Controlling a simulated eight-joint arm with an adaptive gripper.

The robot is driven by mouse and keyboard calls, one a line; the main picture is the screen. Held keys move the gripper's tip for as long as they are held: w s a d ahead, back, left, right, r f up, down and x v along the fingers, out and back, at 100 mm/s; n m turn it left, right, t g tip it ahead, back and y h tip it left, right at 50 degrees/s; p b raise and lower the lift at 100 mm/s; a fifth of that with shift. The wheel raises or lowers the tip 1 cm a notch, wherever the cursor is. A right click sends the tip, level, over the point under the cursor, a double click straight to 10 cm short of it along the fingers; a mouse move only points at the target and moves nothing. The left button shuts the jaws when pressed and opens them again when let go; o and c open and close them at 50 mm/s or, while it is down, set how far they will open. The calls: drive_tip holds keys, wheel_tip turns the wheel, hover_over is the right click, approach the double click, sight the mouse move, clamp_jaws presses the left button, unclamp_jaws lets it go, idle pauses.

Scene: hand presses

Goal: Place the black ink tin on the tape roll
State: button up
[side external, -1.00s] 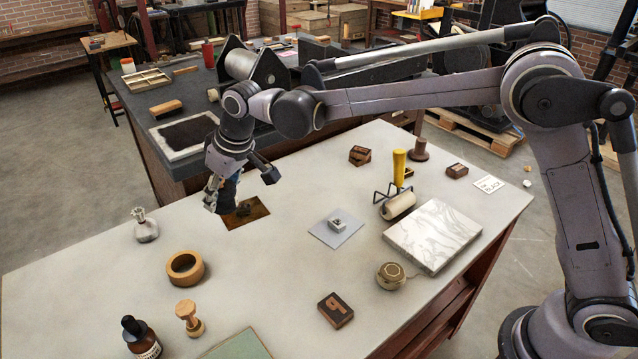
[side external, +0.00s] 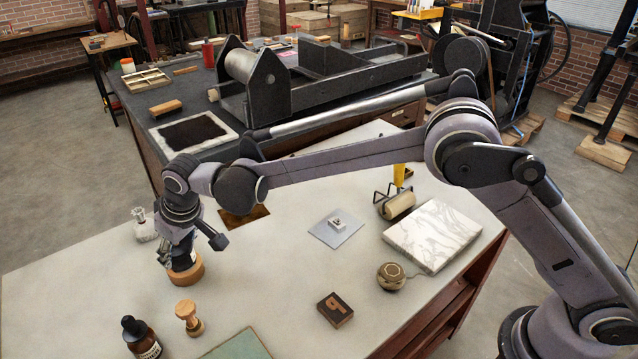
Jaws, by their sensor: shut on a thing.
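The tape roll (side external: 187,279) is a tan ring lying flat on the pale worktable, at the left in the side external view. My gripper (side external: 176,258) is directly over it, pointing down, and is shut on the small black ink tin (side external: 183,262). The tin is mostly hidden by the fingers. Its lower edge appears at or just above the top of the roll; I cannot tell whether they touch. The gripper and tin cover the roll's upper part and its hole.
A glass flask (side external: 143,228) stands close behind the gripper on the left. A wooden-handled stamp (side external: 188,318) and a brown bottle (side external: 140,338) stand in front. A copper plate (side external: 243,217) lies bare to the right. The table between the roll and the letter block (side external: 335,310) is clear.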

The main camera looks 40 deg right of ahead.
sight(183, 259)
drive_tip(key=shift+f, duration=1.75)
drive_tip(key=o, duration=1.4)
drive_tip(key=shift+f, duration=0.15)
drive_tip(key=shift+c, duration=0.2)
